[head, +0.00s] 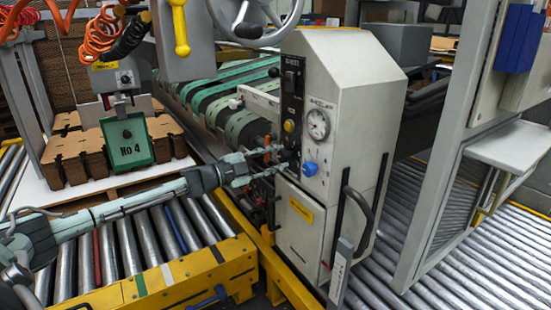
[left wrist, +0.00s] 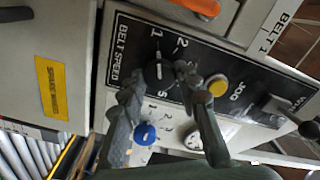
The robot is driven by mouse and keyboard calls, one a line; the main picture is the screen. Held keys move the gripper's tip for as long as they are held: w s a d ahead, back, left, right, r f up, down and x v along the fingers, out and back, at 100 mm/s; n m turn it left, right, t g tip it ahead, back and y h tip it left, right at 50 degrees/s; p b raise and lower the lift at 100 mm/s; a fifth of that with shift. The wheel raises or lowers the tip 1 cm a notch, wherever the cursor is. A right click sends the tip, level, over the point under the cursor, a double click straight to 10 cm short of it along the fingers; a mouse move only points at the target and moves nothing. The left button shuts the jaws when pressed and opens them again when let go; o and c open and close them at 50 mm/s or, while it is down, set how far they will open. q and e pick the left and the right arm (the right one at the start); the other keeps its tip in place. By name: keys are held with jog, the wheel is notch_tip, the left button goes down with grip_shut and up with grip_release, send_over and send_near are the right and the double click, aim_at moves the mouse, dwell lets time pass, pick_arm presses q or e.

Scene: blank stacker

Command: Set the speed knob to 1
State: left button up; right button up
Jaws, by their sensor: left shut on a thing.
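The black speed knob (left wrist: 158,74) is on the black BELT SPEED panel (left wrist: 122,62) in the left wrist view. The numbers 1, 2 and 5 show around it. A pale mark on the knob appears to face the 1, but its exact setting is hard to tell. My left gripper (left wrist: 165,88) has its fingers on either side of the knob and is shut on it. In the head view my left gripper (head: 270,165) reaches from the left to the cream control cabinet (head: 345,100), and the fingers largely hide the knob. My right gripper is not in view.
A blue knob (left wrist: 145,134), a yellow button (left wrist: 217,87) and a round gauge (head: 318,124) sit close to the speed knob. The cabinet's black handle (head: 360,215) sticks out below. Roller conveyors (head: 150,240) and a yellow frame (head: 190,280) lie below my arm.

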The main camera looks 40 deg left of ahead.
pick_arm(q)
jog(key=shift+a+r, duration=0.1)
jog(key=shift+r, duration=0.1)
jog(key=o, duration=1.2)
jog(key=shift+f, duration=0.1)
jog(key=shift+c, duration=0.2)
jog(key=shift+f, duration=0.1)
jog(key=shift+s, duration=0.3)
jog(key=v, duration=1.1)
jog(key=shift+s+a, duration=0.1)
